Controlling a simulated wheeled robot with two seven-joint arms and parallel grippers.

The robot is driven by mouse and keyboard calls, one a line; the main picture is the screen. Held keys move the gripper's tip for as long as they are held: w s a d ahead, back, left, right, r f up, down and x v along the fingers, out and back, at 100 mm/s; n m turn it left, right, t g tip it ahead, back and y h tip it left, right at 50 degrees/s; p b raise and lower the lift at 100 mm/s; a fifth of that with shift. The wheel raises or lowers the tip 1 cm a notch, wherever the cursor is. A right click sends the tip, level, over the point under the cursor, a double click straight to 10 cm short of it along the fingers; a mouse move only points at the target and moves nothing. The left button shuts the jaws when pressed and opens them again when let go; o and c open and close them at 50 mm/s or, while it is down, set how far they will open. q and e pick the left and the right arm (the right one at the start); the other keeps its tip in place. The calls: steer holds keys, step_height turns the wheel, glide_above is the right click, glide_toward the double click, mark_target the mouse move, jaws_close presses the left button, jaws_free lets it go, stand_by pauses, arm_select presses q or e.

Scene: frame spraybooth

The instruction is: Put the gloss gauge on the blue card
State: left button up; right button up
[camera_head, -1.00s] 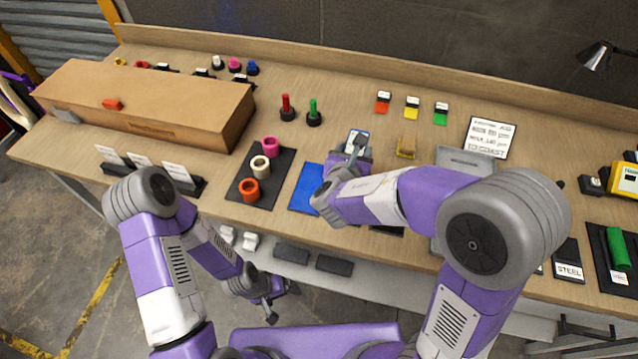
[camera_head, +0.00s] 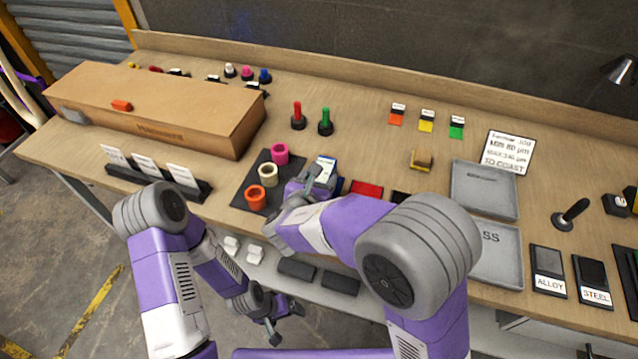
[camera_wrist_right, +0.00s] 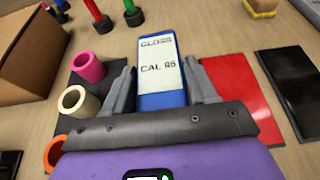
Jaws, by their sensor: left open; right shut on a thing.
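The gloss gauge (camera_wrist_right: 158,60) is a blue block with a white face lettered "GLOSS" and "CAL 95". My right gripper (camera_wrist_right: 163,82) is shut on it, one finger on each side. In the head view the gauge (camera_head: 326,168) is at my right gripper (camera_head: 313,180), between the black mat and the red card. The blue card is mostly hidden behind my right gripper and arm; a sliver of blue (camera_head: 339,186) beside the gauge may be its edge. I cannot tell whether the gauge touches it. My left gripper (camera_head: 280,318) is open and empty, low in front of the bench.
A black mat (camera_head: 243,187) with pink, cream and orange rings lies left of the gauge. A red card (camera_wrist_right: 240,90) and a black card (camera_wrist_right: 291,88) lie to its right. Red and green handled stamps (camera_head: 325,122) stand behind. Grey trays (camera_head: 484,190) lie further right.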

steer(key=shift+f, duration=0.25)
steer(key=shift+f, duration=0.15)
steer(key=o, duration=1.4)
steer(key=shift+r, duration=0.2)
steer(key=p+v, duration=0.2)
steer(key=v, duration=1)
steer(key=shift+p, duration=0.3)
